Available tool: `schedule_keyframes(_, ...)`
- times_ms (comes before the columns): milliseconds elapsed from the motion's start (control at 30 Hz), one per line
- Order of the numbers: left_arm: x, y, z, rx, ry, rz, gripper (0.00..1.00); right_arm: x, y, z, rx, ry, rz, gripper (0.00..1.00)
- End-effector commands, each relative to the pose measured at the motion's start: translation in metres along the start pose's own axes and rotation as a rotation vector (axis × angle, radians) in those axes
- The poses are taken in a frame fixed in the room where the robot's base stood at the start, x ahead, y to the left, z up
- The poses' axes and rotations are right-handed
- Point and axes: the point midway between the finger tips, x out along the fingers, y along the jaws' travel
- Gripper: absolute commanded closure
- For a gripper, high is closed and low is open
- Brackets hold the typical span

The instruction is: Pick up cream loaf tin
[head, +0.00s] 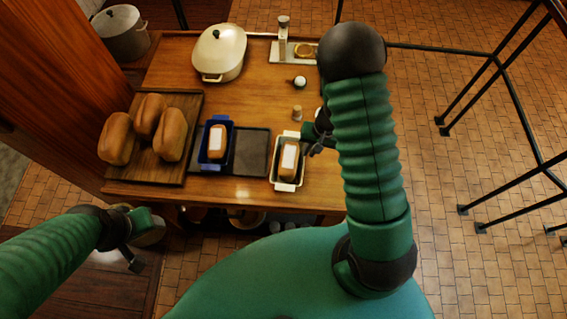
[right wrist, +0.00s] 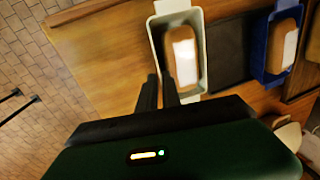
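The cream loaf tin (head: 286,187) stands on the wooden table near its front right edge, with a brown loaf (head: 289,158) bearing a white label inside. My right gripper (head: 314,150) is just right of the tin in the head view, partly hidden by my arm. In the right wrist view, the tin (right wrist: 201,45) lies just ahead of my right gripper (right wrist: 159,92). Its two dark fingers are apart, with the tin's side wall in line with the gap; contact cannot be told. My left gripper (head: 137,245) hangs off the table's front left, away from the tin.
A blue loaf tin (head: 203,150) with a loaf and a dark tray (head: 250,152) stand left of the cream tin. Several loaves lie on a board (head: 172,176). A cream lidded pot (head: 219,52), small cork-topped item (head: 297,112) and metal stand (head: 283,48) are behind.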

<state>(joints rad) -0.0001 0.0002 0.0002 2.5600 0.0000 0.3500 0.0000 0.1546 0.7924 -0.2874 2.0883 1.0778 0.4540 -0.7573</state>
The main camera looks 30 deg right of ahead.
Motion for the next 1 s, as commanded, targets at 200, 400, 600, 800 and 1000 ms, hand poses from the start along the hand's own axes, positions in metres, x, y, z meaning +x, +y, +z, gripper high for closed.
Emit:
schedule_keyframes(200,-0.002,0.0,-0.001,0.0,0.0,0.0,0.43,0.051,0.001,0.001,0.003,-0.002,0.0,0.92)
schedule_keyframes(400,-0.009,0.0,-0.002,0.0,0.0,0.0,0.43,0.07,0.001,0.0,0.0,-0.001,0.0,0.92)
schedule_keyframes(600,-0.024,0.0,-0.006,0.0,0.0,0.0,0.43,0.102,0.002,-0.003,-0.001,-0.003,0.001,0.92)
schedule_keyframes(800,-0.025,0.0,-0.006,0.0,0.0,0.0,0.43,0.117,0.001,-0.005,0.0,0.001,-0.001,0.92)
schedule_keyframes(1000,-0.025,0.0,-0.006,0.0,0.0,0.0,0.43,0.116,0.001,-0.005,0.0,0.002,-0.001,1.0)
